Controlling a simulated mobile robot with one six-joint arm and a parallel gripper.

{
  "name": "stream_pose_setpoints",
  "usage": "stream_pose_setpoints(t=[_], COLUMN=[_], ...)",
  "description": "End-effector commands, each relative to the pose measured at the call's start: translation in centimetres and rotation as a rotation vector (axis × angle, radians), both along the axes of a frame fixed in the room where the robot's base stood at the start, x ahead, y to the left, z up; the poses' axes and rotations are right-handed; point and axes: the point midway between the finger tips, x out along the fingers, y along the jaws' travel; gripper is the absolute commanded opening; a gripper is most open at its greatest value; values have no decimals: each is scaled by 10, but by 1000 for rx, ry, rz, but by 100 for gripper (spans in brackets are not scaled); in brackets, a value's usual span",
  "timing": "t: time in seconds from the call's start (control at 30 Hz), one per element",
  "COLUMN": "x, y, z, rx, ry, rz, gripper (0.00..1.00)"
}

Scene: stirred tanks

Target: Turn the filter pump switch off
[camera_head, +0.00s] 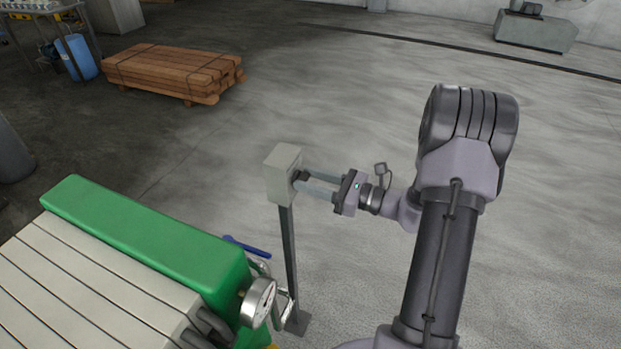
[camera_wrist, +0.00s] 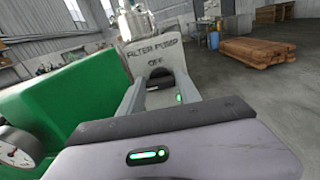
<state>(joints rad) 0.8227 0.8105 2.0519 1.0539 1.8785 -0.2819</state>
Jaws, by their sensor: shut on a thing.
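The filter pump switch is a pale grey box (camera_head: 283,168) on a thin dark post. A small dark switch knob (camera_head: 301,176) sticks out from the side of the box facing my arm. My gripper (camera_head: 304,183) reaches the box from the right, its two pale fingers shut on the knob. In the wrist view my gripper (camera_wrist: 166,88) covers most of the knob, so its exact turn cannot be told.
A green and cream filter press (camera_head: 150,235) with a round gauge (camera_head: 258,302) and a blue lever (camera_head: 246,246) stands close on the left. Stacked timber (camera_head: 172,72) lies farther back. The floor behind and right of the post is clear.

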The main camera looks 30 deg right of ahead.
Motion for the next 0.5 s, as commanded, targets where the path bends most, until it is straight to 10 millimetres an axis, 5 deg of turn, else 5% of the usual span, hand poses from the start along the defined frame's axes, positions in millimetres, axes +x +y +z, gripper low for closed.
stream_pose_setpoints(t=[0.5], x=[0], y=[-1], z=[4], rx=[322], ry=[254], rz=[0], gripper=[0])
